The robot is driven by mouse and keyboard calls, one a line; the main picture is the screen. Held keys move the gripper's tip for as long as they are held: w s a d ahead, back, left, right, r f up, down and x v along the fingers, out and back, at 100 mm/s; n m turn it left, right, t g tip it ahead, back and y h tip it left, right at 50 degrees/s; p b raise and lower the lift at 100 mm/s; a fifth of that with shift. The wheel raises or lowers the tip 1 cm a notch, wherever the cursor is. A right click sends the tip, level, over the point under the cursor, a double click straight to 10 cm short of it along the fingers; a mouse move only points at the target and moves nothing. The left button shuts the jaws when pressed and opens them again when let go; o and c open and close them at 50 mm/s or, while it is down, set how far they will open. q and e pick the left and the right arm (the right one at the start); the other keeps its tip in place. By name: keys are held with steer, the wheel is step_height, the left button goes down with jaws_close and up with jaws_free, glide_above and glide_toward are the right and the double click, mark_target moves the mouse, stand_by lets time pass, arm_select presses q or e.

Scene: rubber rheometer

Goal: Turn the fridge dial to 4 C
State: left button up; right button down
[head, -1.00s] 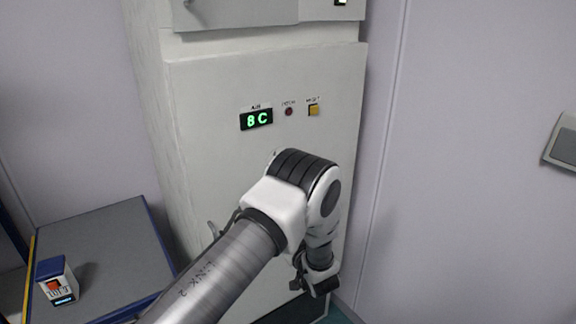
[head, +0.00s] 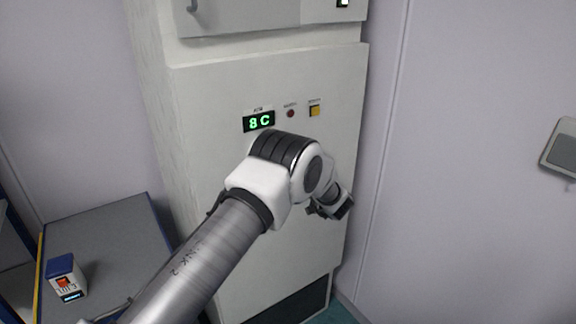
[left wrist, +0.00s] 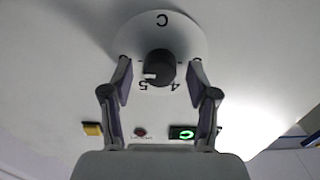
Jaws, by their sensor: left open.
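The fridge (head: 200,130) is a tall pale cabinet with a green display (head: 259,121) reading 8 C. In the left wrist view, the dial (left wrist: 161,66) is a black round knob on a white disc (left wrist: 190,40) marked C, 4 and 5, seen upside down. Its white pointer mark faces left and slightly down, near the 5. My left gripper (left wrist: 160,74) is open, with one finger on each side of the dial and gaps between. In the head view my left arm hides the dial and most of the gripper. My right gripper is not in view.
A red light (head: 290,113) and a yellow button (head: 314,111) sit right of the display. A grey-topped table (head: 110,235) with a small blue-and-white box (head: 66,278) stands at the left. A grey wall box (head: 560,145) is on the right.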

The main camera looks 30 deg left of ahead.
arm_select(q)
jaws_close()
steer(key=shift+s+a+f+n+b, duration=0.1)
steer(key=shift+f+n+b, duration=0.1)
steer(key=shift+n+b, duration=6.85)
steer(key=shift+f+n+b, duration=0.15)
steer(key=shift+n+b, duration=4.7)
steer(key=shift+b, duration=4.25)
